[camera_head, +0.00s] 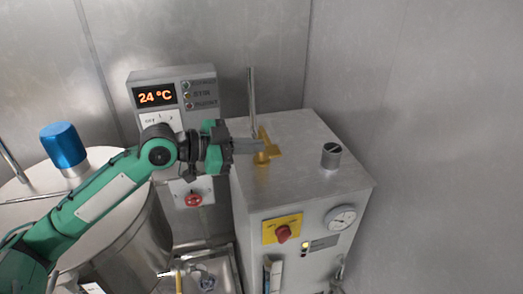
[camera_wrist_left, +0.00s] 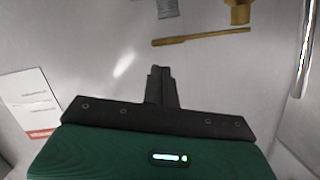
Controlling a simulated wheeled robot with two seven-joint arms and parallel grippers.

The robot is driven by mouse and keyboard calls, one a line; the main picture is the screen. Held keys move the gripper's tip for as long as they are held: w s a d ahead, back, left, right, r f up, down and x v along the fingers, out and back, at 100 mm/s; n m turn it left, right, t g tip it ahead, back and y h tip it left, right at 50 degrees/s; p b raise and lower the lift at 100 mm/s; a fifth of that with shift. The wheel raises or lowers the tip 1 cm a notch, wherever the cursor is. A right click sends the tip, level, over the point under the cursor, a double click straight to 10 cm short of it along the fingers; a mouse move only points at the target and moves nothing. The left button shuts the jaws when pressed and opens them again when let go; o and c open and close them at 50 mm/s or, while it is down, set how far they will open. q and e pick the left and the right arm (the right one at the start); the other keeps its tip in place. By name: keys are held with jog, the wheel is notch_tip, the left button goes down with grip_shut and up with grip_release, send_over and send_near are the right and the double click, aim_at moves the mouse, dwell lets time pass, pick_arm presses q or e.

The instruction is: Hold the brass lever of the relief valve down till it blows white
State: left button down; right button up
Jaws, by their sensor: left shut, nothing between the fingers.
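The brass relief valve (camera_head: 264,157) stands on top of the steel cabinet (camera_head: 300,180), near its back left. My left gripper (camera_head: 261,146) comes in from the left over the cabinet top, its fingers shut and empty, and partly hides the valve. In the left wrist view the brass lever (camera_wrist_left: 200,38) is a thin bar beside the brass valve body (camera_wrist_left: 239,13). The shut fingertips (camera_wrist_left: 160,70) show just below the lever's free end in that picture. I cannot tell whether they touch it. No white steam shows. My right gripper is not in view.
A steel pipe (camera_head: 251,92) rises behind the valve. A dark-topped knob (camera_head: 331,155) stands to the right on the cabinet. A control box (camera_head: 157,97) reads 24 °C. A gauge (camera_head: 341,218) and red switch (camera_head: 283,233) are on the front. A blue-capped vessel (camera_head: 64,146) stands left.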

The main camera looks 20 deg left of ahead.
pick_arm(q)
jog(key=b+v, duration=0.3)
jog(key=v, duration=0.3)
jog(key=shift+a, duration=0.35)
jog(key=shift+s, duration=0.15)
